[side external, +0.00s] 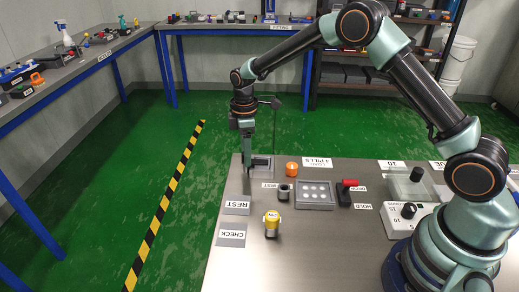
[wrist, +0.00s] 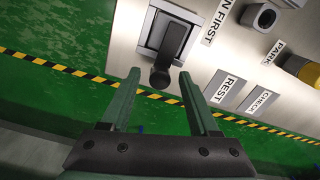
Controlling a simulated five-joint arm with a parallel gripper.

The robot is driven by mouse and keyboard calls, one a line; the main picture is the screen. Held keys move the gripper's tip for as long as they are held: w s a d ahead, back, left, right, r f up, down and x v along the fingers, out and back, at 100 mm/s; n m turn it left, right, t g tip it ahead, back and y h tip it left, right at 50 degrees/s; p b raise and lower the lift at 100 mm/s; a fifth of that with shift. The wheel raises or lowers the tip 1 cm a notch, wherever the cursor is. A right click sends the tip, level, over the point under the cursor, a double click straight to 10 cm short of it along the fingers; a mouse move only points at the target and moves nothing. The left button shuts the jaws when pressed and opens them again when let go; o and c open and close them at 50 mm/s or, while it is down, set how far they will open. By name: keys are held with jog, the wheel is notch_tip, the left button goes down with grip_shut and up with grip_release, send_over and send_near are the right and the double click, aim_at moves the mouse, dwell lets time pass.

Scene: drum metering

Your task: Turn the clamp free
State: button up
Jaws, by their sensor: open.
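The clamp (wrist: 173,37) shows in the wrist view as a dark lever with a rounded knob end on a pale square plate, at the table's edge. In the side view it is a small grey fixture (side external: 262,164) at the far left corner of the table, partly hidden by my gripper. My gripper (side external: 248,163) points down at this fixture. In the wrist view my gripper's green fingers (wrist: 160,75) are apart, with the knob end showing between their tips. I cannot tell whether either finger touches it.
A grey cup (side external: 284,192), an orange cap (side external: 292,169), a tray of white pills (side external: 315,195), a red-handled device (side external: 346,192) and a yellow-topped bottle (side external: 271,223) stand nearby. The REST plate (side external: 237,208) and CHECK plate (side external: 231,235) are bare. The green floor lies beyond the table's edge.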

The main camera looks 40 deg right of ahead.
jog(key=shift+c, duration=0.3)
grip_shut()
jog(key=shift+m, duration=0.4)
jog(key=m, duration=0.3)
jog(key=shift+m, duration=0.3)
jog(key=m, duration=0.4)
jog(key=shift+m, duration=0.3)
jog(key=m, duration=0.4)
jog(key=shift+r+m, duration=0.1)
jog(key=shift+m, duration=2.3)
